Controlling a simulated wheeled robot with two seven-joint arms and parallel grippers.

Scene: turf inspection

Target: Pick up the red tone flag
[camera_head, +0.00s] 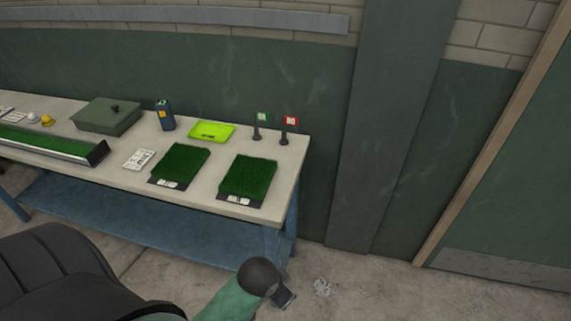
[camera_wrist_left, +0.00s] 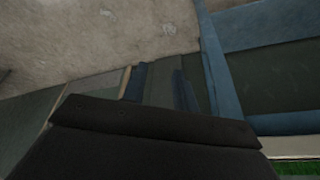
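The red tone flag (camera_head: 291,121) stands upright on a dark stand at the table's back right corner. Its small sign has a white patch. A green flag (camera_head: 262,117) on a like stand is just to its left, apart from it. The red flag is not visible there.
The pale table (camera_head: 223,170) has blue legs. Two turf squares (camera_head: 249,175) (camera_head: 184,160) lie in front of the flags. A lime tray (camera_head: 211,131), a blue canister (camera_head: 166,115) and a green box (camera_head: 107,116) are farther left. Floor right of the table is mostly clear.

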